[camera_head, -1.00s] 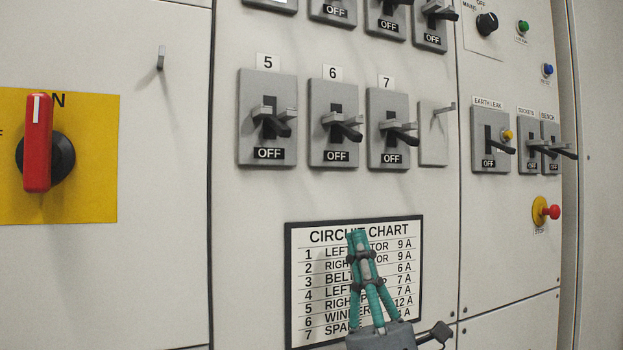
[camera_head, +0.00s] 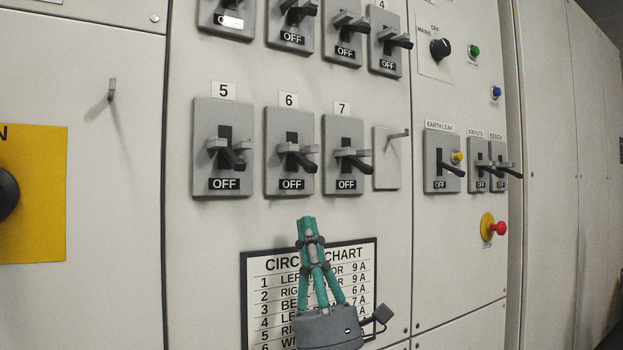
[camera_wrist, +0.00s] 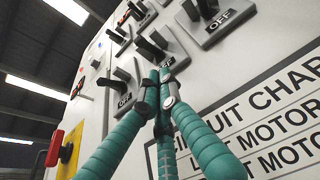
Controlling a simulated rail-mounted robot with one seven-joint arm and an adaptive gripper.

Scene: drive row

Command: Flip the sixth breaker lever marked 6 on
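Breaker 6 (camera_head: 273,165) is a grey plate below a "6" label, middle of the lower row in the head view. Its black lever (camera_head: 300,157) sticks out from the plate, with a grey bracket beside it, above an OFF label. My gripper (camera_head: 306,228) has its teal fingers together at the tips, pointing up and empty. In the head view its tips appear just below breaker 6, overlapping the top of the circuit chart. In the wrist view the closed fingertips (camera_wrist: 160,78) appear below the middle breaker, which seems to be 6. The gap in depth to the panel is unclear.
Breaker 5 (camera_head: 205,170) and breaker 7 (camera_head: 332,165) flank it closely, both showing OFF. Another row of breakers sits above. A hook (camera_head: 398,136) protrudes right of 7. The circuit chart (camera_head: 367,262) is behind my gripper. A red stop button (camera_head: 500,228) is at right.

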